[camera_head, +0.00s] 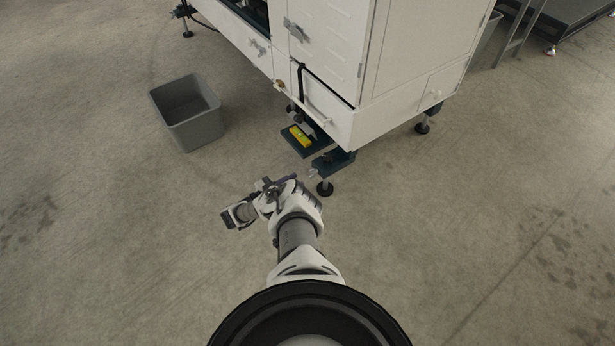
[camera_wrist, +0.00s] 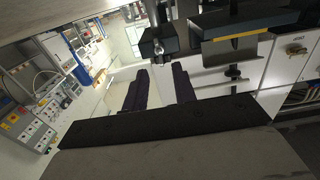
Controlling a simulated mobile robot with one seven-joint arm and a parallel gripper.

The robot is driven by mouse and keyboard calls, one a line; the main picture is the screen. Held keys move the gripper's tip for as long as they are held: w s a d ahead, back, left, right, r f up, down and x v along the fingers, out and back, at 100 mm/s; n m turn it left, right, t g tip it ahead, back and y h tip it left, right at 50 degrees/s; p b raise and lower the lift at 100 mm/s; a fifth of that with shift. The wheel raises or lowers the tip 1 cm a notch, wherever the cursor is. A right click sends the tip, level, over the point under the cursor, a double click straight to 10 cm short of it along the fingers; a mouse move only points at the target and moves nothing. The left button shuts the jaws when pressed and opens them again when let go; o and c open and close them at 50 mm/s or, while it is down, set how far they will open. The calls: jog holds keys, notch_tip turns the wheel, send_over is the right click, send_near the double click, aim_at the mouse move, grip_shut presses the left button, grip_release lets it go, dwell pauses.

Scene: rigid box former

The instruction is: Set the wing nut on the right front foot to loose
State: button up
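The right front foot (camera_head: 325,188) stands on the floor under the white machine's near corner, below a dark blue bracket (camera_head: 338,158). A small silver wing nut (camera_head: 313,174) shows at the bracket's left side; it also shows in the wrist view (camera_wrist: 157,48), against a dark block. I cannot tell its exact setting. My gripper (camera_head: 287,181) is left of the foot, low over the floor. In the wrist view its two dark fingers (camera_wrist: 160,78) are apart with nothing between them. The wing nut lies beyond the fingertips, apart from them.
A dark plate (camera_head: 312,150) with a yellow spirit level (camera_head: 300,136) juts out just behind the bracket. The white machine (camera_head: 325,50) overhangs the feet. A grey bin (camera_head: 190,125) stands to the left. The floor around my arm is clear.

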aim_at(313, 173)
jog(key=b+x, duration=0.1)
jog(key=x, duration=0.5)
jog(key=shift+c, duration=0.2)
grip_shut()
